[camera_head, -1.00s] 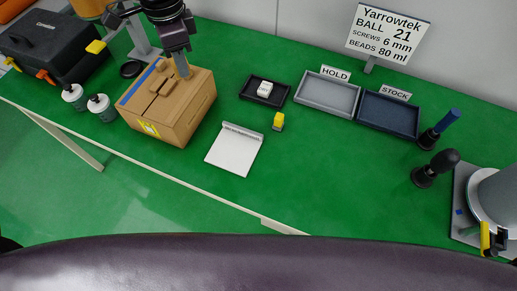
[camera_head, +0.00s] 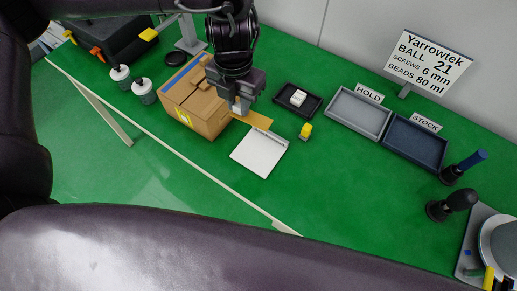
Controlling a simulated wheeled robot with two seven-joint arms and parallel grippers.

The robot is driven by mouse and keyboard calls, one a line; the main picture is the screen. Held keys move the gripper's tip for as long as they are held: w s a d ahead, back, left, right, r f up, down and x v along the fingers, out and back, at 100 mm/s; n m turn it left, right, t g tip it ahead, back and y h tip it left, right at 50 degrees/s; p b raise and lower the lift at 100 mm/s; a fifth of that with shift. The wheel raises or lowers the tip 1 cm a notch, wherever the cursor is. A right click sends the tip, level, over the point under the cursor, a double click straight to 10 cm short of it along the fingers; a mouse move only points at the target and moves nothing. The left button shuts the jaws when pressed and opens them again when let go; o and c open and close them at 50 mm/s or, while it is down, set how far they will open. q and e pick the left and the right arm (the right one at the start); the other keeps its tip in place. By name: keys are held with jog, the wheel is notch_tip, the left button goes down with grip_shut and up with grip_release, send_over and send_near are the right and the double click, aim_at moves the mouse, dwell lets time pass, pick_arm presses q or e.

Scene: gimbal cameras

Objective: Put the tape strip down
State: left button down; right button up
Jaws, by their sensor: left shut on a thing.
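My left gripper (camera_head: 240,104) comes down from the top and is shut on a tan tape strip (camera_head: 256,120). The strip sticks out to the right of the fingers, above or at the far edge of a white pad (camera_head: 260,153). I cannot tell whether it touches the pad or table. The cardboard box (camera_head: 197,98) stands just left of the gripper, with a blue strip along its top left edge and a yellow label on its front. My right gripper is not in view.
Right of the gripper are a small black tray (camera_head: 316,109) with a white piece, a yellow block (camera_head: 306,131), a grey HOLD tray (camera_head: 358,113) and a dark STOCK tray (camera_head: 414,144). Two white bottles (camera_head: 144,91) stand left of the box. The front middle of the green table is clear.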

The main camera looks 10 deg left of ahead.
pick_arm(q)
jog(key=shift+s+f+m, duration=0.1)
jog(key=shift+s+m, duration=0.05)
jog(key=shift+m, duration=0.25)
jog(key=shift+f, duration=0.3)
jog(key=b, duration=0.2)
send_over(244, 154)
notch_tip(244, 154, down, 15)
jog(key=shift+r, duration=0.1)
notch_tip(244, 154, down, 4)
jog(key=shift+s+r+b, duration=0.1)
jog(key=shift+r+b, duration=0.05)
jog(key=shift+b, duration=0.4)
jog(key=shift+f, duration=0.45)
jog(key=shift+f+b, duration=0.2)
jog(key=shift+b, duration=0.1)
jog(key=c, duration=1.3)
grip_release()
jog(key=shift+o, duration=0.2)
